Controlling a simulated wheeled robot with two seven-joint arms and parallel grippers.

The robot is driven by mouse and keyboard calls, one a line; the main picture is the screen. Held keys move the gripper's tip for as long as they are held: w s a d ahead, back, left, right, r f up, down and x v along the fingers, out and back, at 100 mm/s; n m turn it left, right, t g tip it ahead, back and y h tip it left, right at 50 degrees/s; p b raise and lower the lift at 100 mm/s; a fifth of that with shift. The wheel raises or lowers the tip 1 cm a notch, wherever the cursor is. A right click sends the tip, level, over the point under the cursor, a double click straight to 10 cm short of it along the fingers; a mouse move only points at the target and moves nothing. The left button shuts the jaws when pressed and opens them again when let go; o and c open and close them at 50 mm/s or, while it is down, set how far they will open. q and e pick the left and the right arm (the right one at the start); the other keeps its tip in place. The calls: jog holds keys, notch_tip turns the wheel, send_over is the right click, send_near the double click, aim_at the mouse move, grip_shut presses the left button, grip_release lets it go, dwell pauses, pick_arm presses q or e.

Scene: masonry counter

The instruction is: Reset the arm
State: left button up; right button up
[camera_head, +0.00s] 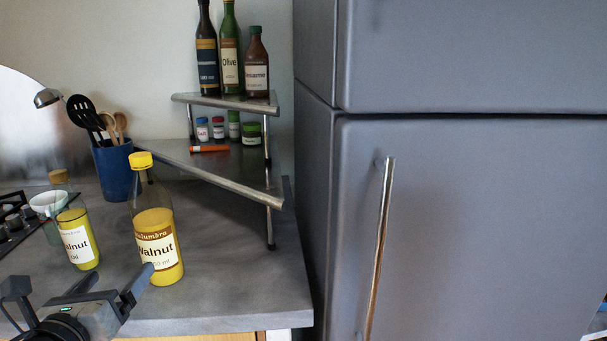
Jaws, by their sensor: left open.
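My left gripper (112,287) is at the lower left, over the front edge of the counter. Its jaws are open, with one finger in front of the lower part of a walnut oil bottle (155,240). I cannot tell whether that finger touches the bottle. The bottle has a yellow cap and stands upright on the counter. My right gripper is not in view.
A second walnut bottle (77,240) stands to the left, near a blue utensil crock (116,170). A corner shelf (225,165) holds bottles and spice jars. A grey fridge (460,200) with a vertical handle (379,250) fills the right. Bare counter (235,270) lies between.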

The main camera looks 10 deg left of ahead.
pick_arm(q)
jog(key=s+f+n+g+y, duration=0.2)
jog(key=s+f+n+g, duration=0.2)
jog(key=f+n, duration=0.55)
jog(key=s+d+f+n+g+h, duration=0.4)
jog(key=s+d+f+n+g, duration=0.65)
jog(key=s+d+n, duration=0.75)
jog(key=w+d+f+n+t+h, duration=0.2)
jog(key=w+f+t+h, duration=0.1)
jog(key=w+f+t, duration=0.3)
jog(key=shift+w+d+t, duration=0.2)
jog(key=shift+w+t, duration=0.65)
jog(key=shift+w, duration=0.4)
